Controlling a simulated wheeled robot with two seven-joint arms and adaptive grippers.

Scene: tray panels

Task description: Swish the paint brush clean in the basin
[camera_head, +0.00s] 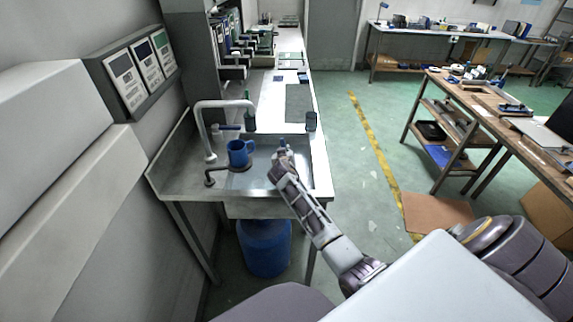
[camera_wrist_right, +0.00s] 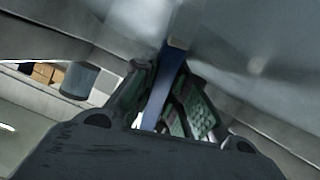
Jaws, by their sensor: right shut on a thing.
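The basin (camera_head: 257,181) is a shallow steel sink in the bench at the head view's centre left. My right gripper (camera_head: 282,151) is over the right part of the basin. In the right wrist view, its green-padded fingers (camera_wrist_right: 163,97) are shut on a slim blue handle, which I take to be the paint brush (camera_wrist_right: 157,101). A small blue bit of it shows at the fingertips in the head view. The bristles are not clear, and I cannot tell whether they touch the basin. My left gripper is not in view.
A blue mug (camera_head: 238,152) stands in the basin, left of my right gripper. A green bottle (camera_head: 250,118) stands behind the basin.

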